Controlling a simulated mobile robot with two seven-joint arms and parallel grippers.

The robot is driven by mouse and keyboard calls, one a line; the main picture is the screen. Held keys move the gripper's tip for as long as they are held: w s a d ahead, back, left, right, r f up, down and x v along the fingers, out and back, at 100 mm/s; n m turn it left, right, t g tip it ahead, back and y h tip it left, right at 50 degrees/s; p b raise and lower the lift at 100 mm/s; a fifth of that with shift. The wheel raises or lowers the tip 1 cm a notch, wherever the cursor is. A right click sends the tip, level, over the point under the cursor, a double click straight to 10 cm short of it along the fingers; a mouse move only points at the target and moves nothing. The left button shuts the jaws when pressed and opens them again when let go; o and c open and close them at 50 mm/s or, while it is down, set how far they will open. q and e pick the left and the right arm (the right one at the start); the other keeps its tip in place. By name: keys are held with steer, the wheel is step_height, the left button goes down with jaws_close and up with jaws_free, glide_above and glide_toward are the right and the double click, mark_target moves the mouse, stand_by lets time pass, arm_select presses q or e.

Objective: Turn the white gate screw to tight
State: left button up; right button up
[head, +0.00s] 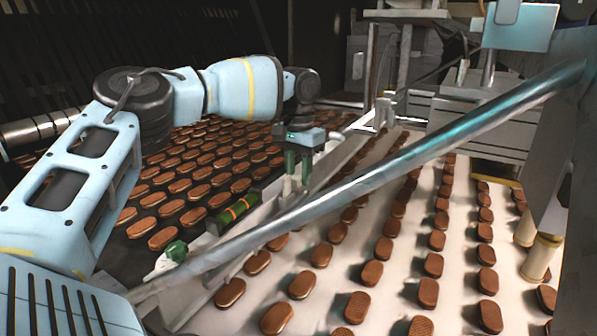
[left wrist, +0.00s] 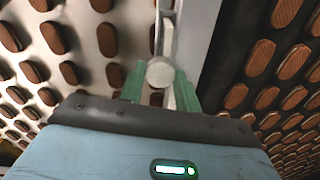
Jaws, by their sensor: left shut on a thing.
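The white gate screw (left wrist: 160,72) shows in the left wrist view as a round pale knob on a metal rail. My left gripper (left wrist: 160,88) has its green fingers on either side of the knob and is shut on it. In the head view the same gripper (head: 298,168) points down at the divider rail (head: 330,160) between the two belts. The knob is hard to make out there, and how tight it is cannot be told. My right gripper is not in view.
A dark belt on the left and a white belt (head: 335,285) on the right carry rows of brown biscuits (head: 275,318). A thick metal bar (head: 400,160) crosses diagonally in front. A green cylinder with orange bands (head: 232,213) lies by the rail, near a white-and-green fitting (head: 174,252).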

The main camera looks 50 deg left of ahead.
mark_target(298, 176)
arm_select(q)
steer(key=shift+m, duration=1.2)
steer(key=o, duration=1)
steer(key=shift+r, duration=3.95)
